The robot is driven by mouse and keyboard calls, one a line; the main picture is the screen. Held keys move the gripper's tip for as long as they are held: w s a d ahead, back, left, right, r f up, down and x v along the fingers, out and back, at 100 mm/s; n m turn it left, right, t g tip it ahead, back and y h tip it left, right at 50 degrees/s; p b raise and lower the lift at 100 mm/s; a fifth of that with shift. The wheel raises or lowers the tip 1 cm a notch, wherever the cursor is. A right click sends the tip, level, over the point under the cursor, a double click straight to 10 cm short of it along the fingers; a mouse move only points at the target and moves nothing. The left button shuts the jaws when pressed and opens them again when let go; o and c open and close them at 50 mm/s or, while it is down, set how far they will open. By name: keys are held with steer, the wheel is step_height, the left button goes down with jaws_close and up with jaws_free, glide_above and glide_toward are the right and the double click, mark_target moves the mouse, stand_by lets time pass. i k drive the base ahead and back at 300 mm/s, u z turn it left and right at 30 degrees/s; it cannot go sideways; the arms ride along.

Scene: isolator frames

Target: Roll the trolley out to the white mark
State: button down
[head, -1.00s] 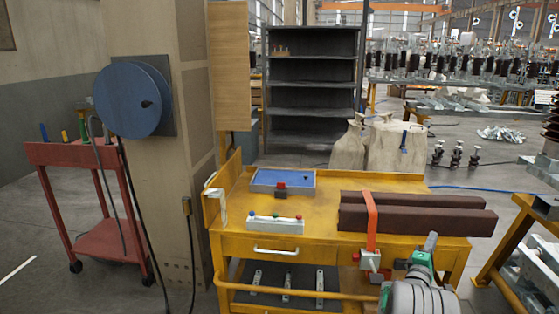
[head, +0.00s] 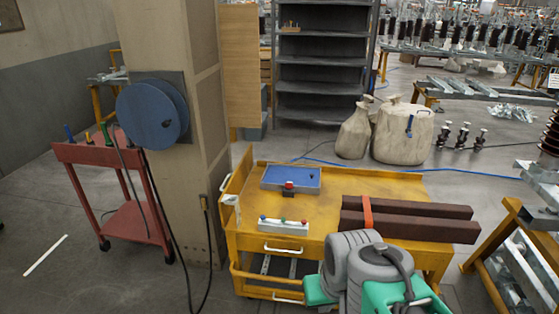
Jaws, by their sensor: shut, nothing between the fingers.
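A yellow trolley (head: 322,226) stands in the middle, right of the pillar, with a drawer, a lower shelf and a front rail. On its top are a blue tray (head: 302,179), a small block with coloured knobs (head: 283,226) and two dark brown beams (head: 425,228) with an orange strap (head: 367,214). A red trolley (head: 73,152) on castors stands left of the pillar, holding several tools. A white mark (head: 45,255) lies on the floor at the lower left, in front of the red trolley and apart from it. My grey and green arm covers the yellow trolley's front right; my gripper is not visible.
The pillar (head: 178,70) carries a blue reel (head: 152,112) with hanging cables, between the trolleys. Bulky sacks (head: 403,133) and a dark shelf unit (head: 323,72) stand behind. A yellow rack (head: 500,240) stands at right. Floor around the white mark is clear.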

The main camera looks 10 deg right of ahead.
mark_target(320, 205)
steer(key=u, duration=0.1)
steer(key=k, duration=0.4)
steer(key=u, duration=1.25)
steer(key=i, duration=0.6)
steer(key=z, duration=0.75)
steer(key=i, duration=0.65)
